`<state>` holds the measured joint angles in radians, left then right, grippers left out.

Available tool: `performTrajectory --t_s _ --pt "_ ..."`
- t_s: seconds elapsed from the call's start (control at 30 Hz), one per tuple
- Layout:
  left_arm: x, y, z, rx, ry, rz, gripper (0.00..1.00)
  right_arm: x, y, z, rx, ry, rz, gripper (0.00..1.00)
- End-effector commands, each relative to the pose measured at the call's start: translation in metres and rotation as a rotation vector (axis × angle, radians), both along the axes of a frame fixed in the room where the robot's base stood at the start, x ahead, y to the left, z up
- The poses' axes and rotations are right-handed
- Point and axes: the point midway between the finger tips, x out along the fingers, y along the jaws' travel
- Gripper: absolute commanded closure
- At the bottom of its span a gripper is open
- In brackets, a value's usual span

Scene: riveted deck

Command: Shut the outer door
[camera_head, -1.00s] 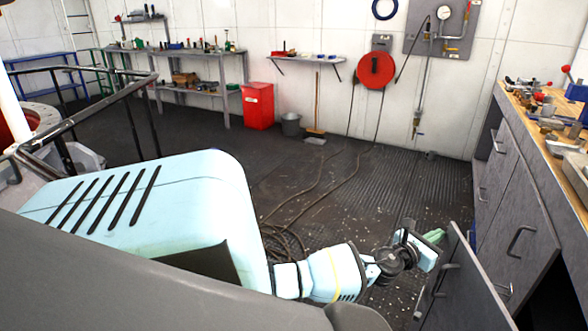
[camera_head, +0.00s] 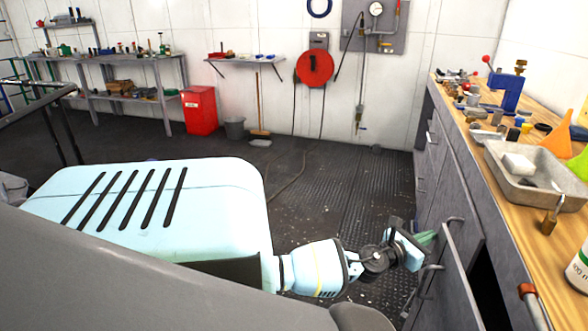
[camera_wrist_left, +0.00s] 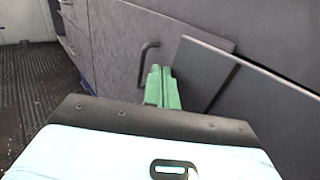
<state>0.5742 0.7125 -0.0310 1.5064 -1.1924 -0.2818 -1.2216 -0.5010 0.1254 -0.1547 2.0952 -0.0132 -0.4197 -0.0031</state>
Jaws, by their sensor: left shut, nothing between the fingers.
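The outer door is a dark grey cabinet panel (camera_head: 462,288) under the workbench at the right. It stands ajar, with a dark opening to its right and a bar handle on its left face. In the left wrist view the panel (camera_wrist_left: 205,72) slants away from the grey cabinet front. My left gripper (camera_head: 432,238) has green fingers, shut and empty, at the far upper edge of the door. In the left wrist view the fingers (camera_wrist_left: 160,86) are beside the panel's left edge; I cannot tell whether they touch it. My right gripper is not in view.
The wooden workbench top (camera_head: 510,205) holds a metal tray (camera_head: 530,183), a blue vise (camera_head: 508,92) and small tools. A hose lies on the floor. The ribbed floor (camera_head: 350,185) is mostly clear.

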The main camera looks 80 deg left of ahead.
Motion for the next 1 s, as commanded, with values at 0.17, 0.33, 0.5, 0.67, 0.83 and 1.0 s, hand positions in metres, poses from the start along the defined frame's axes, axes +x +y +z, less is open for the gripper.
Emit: performTrajectory --t_s 0.17,0.33,0.5,0.67,0.83,1.0 --pt "-0.003 0.000 0.000 0.000 0.001 -0.004 1.00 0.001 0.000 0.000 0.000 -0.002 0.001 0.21" --pt "-0.003 0.000 0.000 0.000 0.001 -0.005 1.00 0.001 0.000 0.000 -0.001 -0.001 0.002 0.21" --pt "-0.003 0.000 0.000 0.000 0.000 -0.005 1.00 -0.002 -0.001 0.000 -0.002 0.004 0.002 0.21" --pt "-0.003 0.000 0.000 0.000 0.000 -0.005 1.00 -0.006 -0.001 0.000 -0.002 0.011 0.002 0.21" --pt "-0.008 -0.002 0.000 0.000 0.001 -0.006 1.00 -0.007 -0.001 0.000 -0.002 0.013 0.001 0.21" --pt "-0.027 -0.007 0.000 0.000 0.002 -0.006 1.00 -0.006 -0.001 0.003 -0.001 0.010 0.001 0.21"
